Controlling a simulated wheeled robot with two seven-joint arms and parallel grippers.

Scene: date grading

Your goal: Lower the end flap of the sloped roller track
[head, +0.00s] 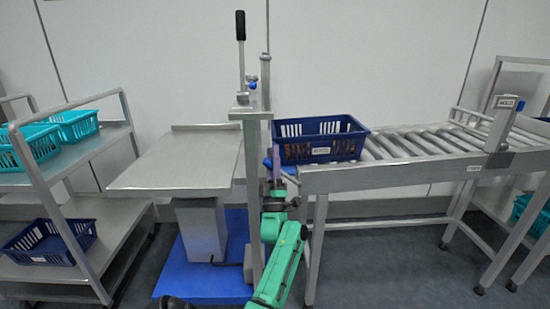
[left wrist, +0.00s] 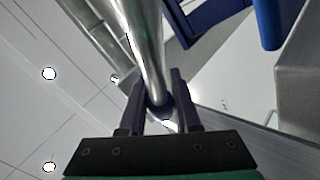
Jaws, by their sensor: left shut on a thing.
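The sloped roller track (head: 400,178) stands at the right, with its left end near the centre. A dark blue slotted crate (head: 321,151) sits on that end and hides part of it; I cannot make out the end flap clearly. My left gripper (head: 276,163) reaches up just left of the track's end, next to the crate. In the left wrist view, its dark fingers (left wrist: 158,88) are shut on a shiny metal bar (left wrist: 146,45) with a dark blue end. Blue parts (left wrist: 210,20) show above the fingers. My right gripper is not in view.
A metal post (head: 251,190) with a black-handled lever (head: 240,28) stands close left of my arm. A rack (head: 75,160) with teal crates stands at the left.

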